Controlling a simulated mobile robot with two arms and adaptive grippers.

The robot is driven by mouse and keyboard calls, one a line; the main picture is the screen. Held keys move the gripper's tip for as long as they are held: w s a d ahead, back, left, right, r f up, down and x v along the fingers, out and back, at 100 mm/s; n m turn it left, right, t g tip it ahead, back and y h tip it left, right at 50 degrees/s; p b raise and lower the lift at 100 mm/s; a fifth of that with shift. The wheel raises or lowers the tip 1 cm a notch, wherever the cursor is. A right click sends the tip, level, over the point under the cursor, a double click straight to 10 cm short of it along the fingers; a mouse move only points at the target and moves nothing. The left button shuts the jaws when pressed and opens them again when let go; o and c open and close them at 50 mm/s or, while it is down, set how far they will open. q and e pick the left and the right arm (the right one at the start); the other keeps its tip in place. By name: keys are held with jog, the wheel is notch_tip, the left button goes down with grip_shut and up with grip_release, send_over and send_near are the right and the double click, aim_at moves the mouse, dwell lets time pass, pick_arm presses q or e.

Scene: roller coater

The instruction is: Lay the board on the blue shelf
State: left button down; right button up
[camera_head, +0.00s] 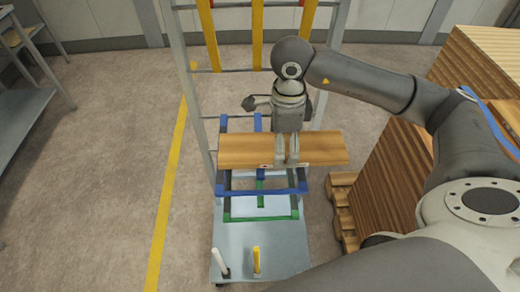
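A light-brown wooden board (240,150) lies level across the blue shelf (262,191), a blue bar frame on the rack. Its right end reaches past the frame's right side. I cannot tell whether the board rests on the blue bars or is held just above them. My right gripper (287,162) points down at the middle of the board, with its fingertips at the near edge. The two fingers show side by side, close together. Whether they are closed on the board is unclear. My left gripper is out of view.
A green bar frame (262,217) sits below the blue one, above the rack's grey base (240,240). A white post (220,261) and a yellow post (257,261) stand at its front. Stacked boards (400,180) fill the right. Open floor (90,180) lies left.

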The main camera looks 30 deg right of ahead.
jog(key=w+f, duration=0.2)
jog(key=w+a+f+p, duration=0.1)
jog(key=w+f, duration=0.1)
jog(key=w+a+f, duration=0.1)
jog(key=w+f, duration=0.1)
jog(key=shift+w+a+p, duration=0.1)
jog(key=shift+p, duration=0.2)
jog(key=shift+w+a+f, duration=0.15)
jog(key=shift+w+f, duration=0.1)
jog(key=shift+f, duration=0.2)
notch_tip(320, 180, down, 3)
jog(key=shift+p, duration=0.35)
jog(key=shift+f, duration=0.1)
jog(key=shift+f+b, duration=0.15)
jog(key=shift+b, duration=0.2)
jog(key=o, duration=1.1)
